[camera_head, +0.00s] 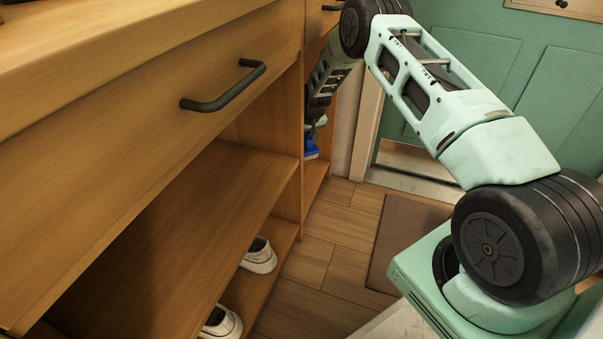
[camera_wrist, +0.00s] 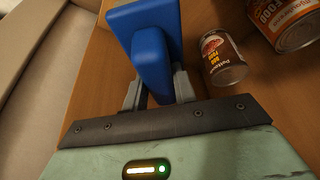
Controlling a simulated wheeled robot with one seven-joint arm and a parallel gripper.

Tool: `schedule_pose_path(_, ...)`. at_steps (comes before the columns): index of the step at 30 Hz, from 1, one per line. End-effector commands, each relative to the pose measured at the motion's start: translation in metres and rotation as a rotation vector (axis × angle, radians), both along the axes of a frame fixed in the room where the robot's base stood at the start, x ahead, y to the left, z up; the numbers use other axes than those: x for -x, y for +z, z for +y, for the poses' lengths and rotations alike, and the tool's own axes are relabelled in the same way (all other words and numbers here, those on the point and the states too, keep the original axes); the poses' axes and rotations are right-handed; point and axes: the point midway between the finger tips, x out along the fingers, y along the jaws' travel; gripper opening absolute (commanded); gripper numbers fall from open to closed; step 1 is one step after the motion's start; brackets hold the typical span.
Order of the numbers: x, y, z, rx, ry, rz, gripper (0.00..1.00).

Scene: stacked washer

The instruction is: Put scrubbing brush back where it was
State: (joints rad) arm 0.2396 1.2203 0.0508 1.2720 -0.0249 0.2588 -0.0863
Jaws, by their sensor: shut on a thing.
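The blue scrubbing brush (camera_wrist: 152,52) is in the wrist view at the top middle, its handle between the two fingers. My gripper (camera_wrist: 158,90) is shut on this handle. In the head view, a small blue part of the brush (camera_head: 311,150) shows beside the far cabinet compartment, below my gripper (camera_head: 317,125). The rest of the brush is hidden there by the cabinet edge and my arm. The brush appears to be over a wooden shelf (camera_wrist: 205,98); I cannot tell whether it touches it.
Two food cans, a small one (camera_wrist: 222,58) and a larger one (camera_wrist: 287,22), stand to the right of the brush. A wooden cabinet with a dark drawer handle (camera_head: 225,90) fills the left. White shoes (camera_head: 259,256) are on its low shelf. A doormat (camera_head: 403,240) lies before the green door (camera_head: 480,50).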

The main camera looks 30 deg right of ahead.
Motion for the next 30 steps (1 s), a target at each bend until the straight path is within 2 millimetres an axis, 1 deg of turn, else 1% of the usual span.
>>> schedule_pose_path(1, 0.0, -0.009, 0.0, 0.0, 0.0, 0.001, 0.06)
schedule_pose_path(6, 0.0, -0.037, 0.0, 0.0, 0.0, 0.001, 0.06)
schedule_pose_path(9, 0.0, -0.049, 0.0, 0.0, 0.0, 0.0, 0.06)
schedule_pose_path(13, 0.0, -0.06, 0.0, 0.0, 0.0, 0.0, 0.06)
schedule_pose_path(19, 0.0, -0.094, 0.0, 0.0, 0.0, 0.001, 0.06)
schedule_pose_path(21, 0.0, -0.099, 0.0, 0.0, 0.0, 0.0, 0.06)
schedule_pose_path(30, 0.0, -0.099, 0.0, 0.0, 0.0, 0.0, 0.06)
